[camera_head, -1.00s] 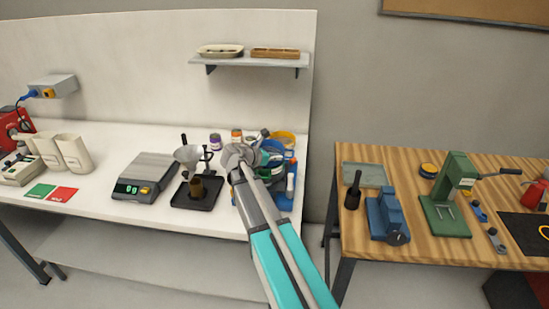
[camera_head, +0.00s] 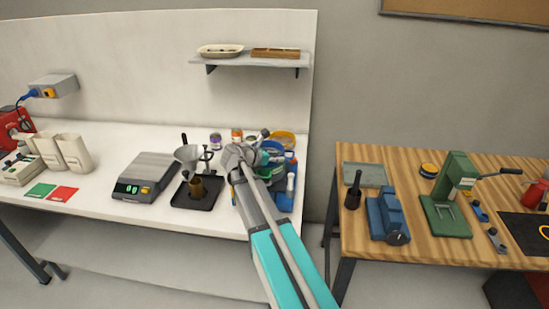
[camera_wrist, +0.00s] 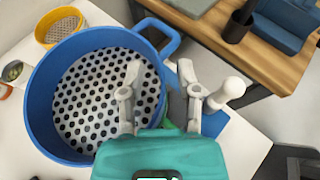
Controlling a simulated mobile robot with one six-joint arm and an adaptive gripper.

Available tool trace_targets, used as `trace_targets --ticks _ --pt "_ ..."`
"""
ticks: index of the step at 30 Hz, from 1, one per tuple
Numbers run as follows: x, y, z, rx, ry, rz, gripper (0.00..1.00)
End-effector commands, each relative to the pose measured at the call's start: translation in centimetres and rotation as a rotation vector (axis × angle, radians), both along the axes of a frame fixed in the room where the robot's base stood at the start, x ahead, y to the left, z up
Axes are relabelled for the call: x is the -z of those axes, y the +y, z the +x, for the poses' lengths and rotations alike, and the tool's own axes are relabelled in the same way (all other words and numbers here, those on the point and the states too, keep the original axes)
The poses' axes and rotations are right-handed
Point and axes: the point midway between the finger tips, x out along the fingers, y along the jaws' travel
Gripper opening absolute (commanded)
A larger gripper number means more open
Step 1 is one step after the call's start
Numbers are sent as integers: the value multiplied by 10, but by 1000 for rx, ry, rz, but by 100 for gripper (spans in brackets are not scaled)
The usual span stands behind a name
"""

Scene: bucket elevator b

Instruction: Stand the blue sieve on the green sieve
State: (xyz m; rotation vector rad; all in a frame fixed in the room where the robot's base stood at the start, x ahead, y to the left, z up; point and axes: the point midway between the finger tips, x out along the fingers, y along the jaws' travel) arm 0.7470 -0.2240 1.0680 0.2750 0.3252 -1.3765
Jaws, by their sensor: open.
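The blue sieve (camera_wrist: 82,36) fills the left of the wrist view, with its perforated bottom and a loop handle at upper right. It shows partly behind my gripper in the head view (camera_head: 275,146). My gripper (camera_wrist: 160,72) is open at its right rim. One finger is over the sieve's inside and the other is outside the rim. I cannot tell whether either finger touches it. The green sieve cannot be made out for certain; a green patch beside my gripper in the head view is mostly covered by my arm.
A yellow sieve (camera_wrist: 47,23) stands behind the blue one. A white bottle (camera_wrist: 229,92) and a blue tray (camera_head: 284,202) are close on the right. Jars (camera_head: 237,135) stand behind; a black tray with a funnel stand (camera_head: 207,203) is left.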

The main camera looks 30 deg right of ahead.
Motion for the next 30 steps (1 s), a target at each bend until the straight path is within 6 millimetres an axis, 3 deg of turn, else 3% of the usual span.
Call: trace_targets --ticks 7,21,30 --pt "-15 0 0 0 0 0 43" --pt "-44 72 -13 -2 -1 0 43" --pt "-55 103 -18 -1 1 0 43"
